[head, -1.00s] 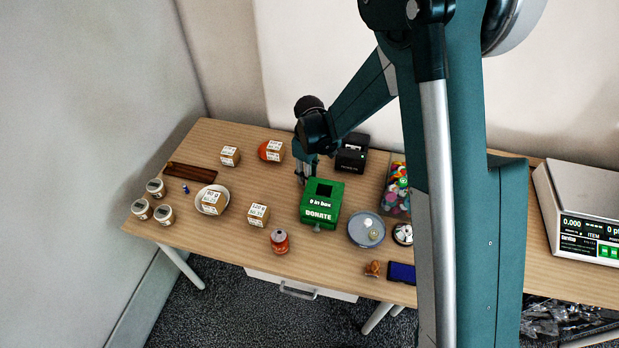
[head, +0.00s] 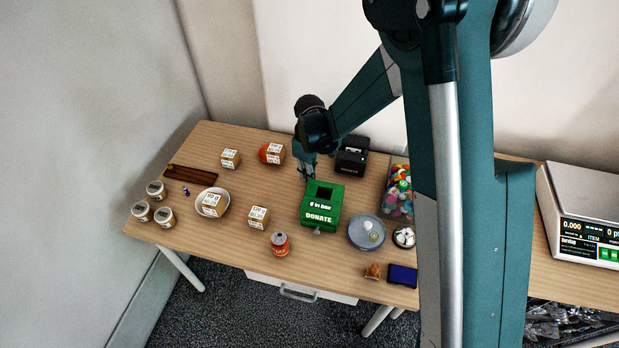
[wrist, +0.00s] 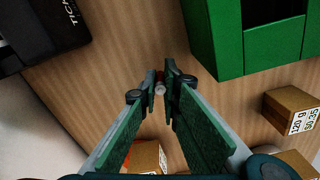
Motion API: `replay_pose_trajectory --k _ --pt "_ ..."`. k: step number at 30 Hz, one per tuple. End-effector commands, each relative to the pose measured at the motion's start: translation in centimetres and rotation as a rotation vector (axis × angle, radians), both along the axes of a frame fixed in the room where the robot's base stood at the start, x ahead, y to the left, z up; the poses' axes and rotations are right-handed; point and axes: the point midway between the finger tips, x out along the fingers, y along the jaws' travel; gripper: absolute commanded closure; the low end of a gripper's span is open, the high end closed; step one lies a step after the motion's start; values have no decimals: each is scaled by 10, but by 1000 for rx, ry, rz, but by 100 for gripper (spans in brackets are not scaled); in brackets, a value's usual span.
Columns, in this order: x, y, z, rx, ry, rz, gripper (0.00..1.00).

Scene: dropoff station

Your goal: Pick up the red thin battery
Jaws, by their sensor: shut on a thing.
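In the head view my gripper (head: 307,175) points down just behind the green donate box, and the battery cannot be made out there. I cannot tell how far the battery is above the table.
The green donate box (head: 321,206) stands close to my gripper, also at upper right in the wrist view (wrist: 228,45). A black printer-like box (head: 352,157) is behind right.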

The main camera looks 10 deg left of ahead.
Motion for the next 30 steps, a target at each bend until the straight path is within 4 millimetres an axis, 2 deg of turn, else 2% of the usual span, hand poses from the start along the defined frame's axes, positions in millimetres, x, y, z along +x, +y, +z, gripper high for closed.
replay_pose_trajectory --k 16,21,30 --pt "0 0 74 0 0 0 100" --pt "0 0 85 0 0 0 100" --pt "0 0 87 0 0 0 100"
